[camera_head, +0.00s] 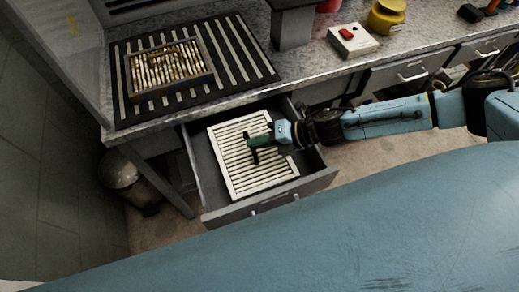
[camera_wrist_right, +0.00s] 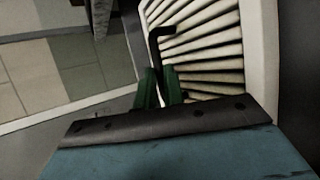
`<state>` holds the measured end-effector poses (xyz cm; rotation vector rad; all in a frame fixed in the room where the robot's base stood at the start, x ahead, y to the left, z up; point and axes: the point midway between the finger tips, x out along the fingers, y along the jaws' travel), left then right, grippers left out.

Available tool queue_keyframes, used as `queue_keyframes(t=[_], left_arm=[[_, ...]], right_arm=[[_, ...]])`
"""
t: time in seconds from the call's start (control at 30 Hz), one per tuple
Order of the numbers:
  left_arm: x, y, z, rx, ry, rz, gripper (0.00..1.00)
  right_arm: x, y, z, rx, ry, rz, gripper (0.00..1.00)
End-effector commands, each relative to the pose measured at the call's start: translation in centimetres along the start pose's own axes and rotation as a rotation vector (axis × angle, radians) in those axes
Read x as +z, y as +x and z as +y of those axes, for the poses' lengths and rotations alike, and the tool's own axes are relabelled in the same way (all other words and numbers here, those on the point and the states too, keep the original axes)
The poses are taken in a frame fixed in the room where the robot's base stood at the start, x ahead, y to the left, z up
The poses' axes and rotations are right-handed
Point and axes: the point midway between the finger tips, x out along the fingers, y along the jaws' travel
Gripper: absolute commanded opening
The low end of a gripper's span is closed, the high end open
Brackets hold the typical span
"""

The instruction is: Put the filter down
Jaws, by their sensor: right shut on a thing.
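The white slatted filter (camera_head: 235,178) shows inside the outline of the open drawer (camera_head: 213,213), turned slightly against its sides. I cannot tell whether it touches the drawer floor. My right gripper (camera_head: 257,142) reaches in from the right and is shut on the filter, over its upper middle. In the right wrist view, the green fingers (camera_wrist_right: 163,88) are close together beside a dark bent handle-like piece (camera_wrist_right: 155,45). The filter's pale slats (camera_wrist_right: 205,50) lie behind them. The fingertips' exact contact is partly hidden. My left gripper is not in view.
A second, dirty brown-yellow filter (camera_head: 134,94) lies on a striped mat (camera_head: 241,58) on the grey worktop. A box with a red switch (camera_head: 353,41) and a yellow container (camera_head: 387,17) stand farther right. A metal bin (camera_head: 120,170) is on the floor left.

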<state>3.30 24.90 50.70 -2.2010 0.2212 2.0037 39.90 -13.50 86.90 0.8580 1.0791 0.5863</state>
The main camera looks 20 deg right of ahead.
Motion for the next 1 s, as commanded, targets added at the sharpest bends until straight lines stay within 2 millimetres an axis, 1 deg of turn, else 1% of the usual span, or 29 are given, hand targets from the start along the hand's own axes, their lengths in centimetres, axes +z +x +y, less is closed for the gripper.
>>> queue_keyframes(t=[0.03, 0.1, 0.2, 0.57, 0.6, 0.73, 1.0], left_arm=[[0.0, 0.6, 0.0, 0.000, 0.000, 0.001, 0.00], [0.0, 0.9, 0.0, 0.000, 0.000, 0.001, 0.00], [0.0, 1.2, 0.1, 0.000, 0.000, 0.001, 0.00], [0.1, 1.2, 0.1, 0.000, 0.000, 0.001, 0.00], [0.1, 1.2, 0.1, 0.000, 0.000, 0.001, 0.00], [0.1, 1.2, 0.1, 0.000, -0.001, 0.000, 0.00], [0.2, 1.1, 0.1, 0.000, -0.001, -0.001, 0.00]], right_arm=[[-0.4, 0.7, -1.1, -0.001, 0.002, 0.002, 0.00], [-0.6, 1.2, -2.0, -0.001, 0.003, 0.001, 0.00], [-0.8, 1.7, -2.7, 0.000, 0.002, 0.001, 0.00], [-0.8, 1.8, -2.9, 0.001, 0.001, 0.001, 0.00], [-0.8, 1.7, -2.9, -0.001, 0.001, 0.001, 0.15], [-0.8, 1.7, -2.9, -0.001, 0.001, 0.001, 0.32], [-0.8, 1.7, -2.9, -0.001, 0.001, 0.001, 0.32]])
